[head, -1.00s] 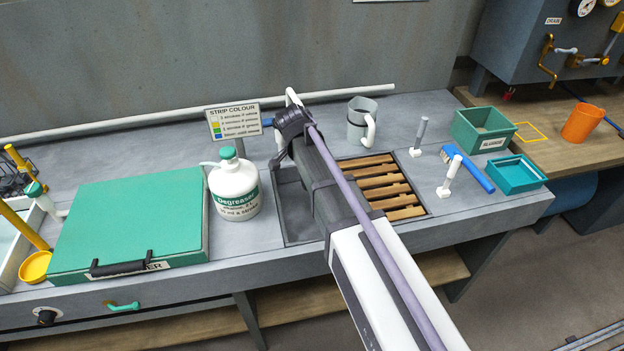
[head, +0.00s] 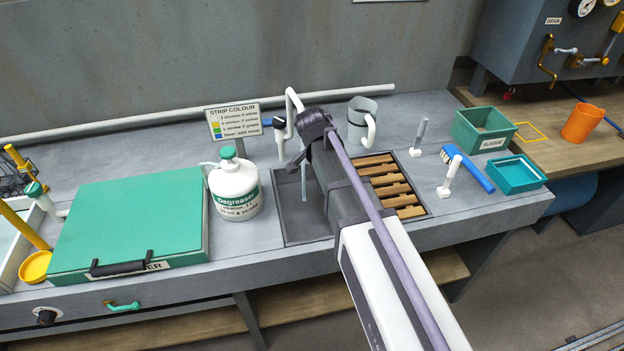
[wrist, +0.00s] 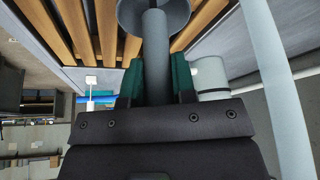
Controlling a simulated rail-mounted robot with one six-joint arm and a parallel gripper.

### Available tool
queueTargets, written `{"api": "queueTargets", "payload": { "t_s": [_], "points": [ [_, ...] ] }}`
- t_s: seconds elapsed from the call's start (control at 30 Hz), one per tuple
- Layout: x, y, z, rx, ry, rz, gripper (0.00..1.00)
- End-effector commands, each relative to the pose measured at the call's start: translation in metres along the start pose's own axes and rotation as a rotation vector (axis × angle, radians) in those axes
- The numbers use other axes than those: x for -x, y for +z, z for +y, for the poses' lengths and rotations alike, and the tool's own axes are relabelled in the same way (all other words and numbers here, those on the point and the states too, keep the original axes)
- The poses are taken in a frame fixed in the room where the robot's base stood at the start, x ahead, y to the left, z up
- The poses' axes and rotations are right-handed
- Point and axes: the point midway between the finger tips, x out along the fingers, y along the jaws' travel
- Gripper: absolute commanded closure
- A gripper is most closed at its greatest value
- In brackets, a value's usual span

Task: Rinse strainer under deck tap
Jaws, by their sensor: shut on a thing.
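The deck tap (head: 292,103) has a white curved spout and stands behind the sink (head: 296,218). A thin pale stream (head: 304,182) hangs down over the sink, left of my arm. In the wrist view my gripper (wrist: 155,85), with green finger pads, is shut on the grey handle of the strainer (wrist: 153,50). The strainer's round grey head is at the top edge, partly cut off, over the wooden slats. A pale band passes right of the gripper, apart from the strainer's visible part. In the head view, my arm hides gripper and strainer.
A degreaser jug (head: 235,185) stands left of the sink, before a strip colour sign (head: 233,121). A blue brush (head: 470,170) and green bins (head: 483,131) are right. A green lid (head: 130,222) covers the left.

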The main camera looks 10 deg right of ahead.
Motion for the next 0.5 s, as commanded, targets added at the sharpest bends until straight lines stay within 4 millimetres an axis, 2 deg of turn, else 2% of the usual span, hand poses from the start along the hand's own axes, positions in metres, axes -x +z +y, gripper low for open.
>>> {"api": "queueTargets", "payload": {
  "t_s": [0.3, 0.5],
  "points": [
    [-0.007, -0.017, 0.028, -0.001, 0.0, 0.0, 1.0],
    [-0.01, -0.022, 0.036, -0.001, 0.0, 0.0, 1.0]
  ]
}}
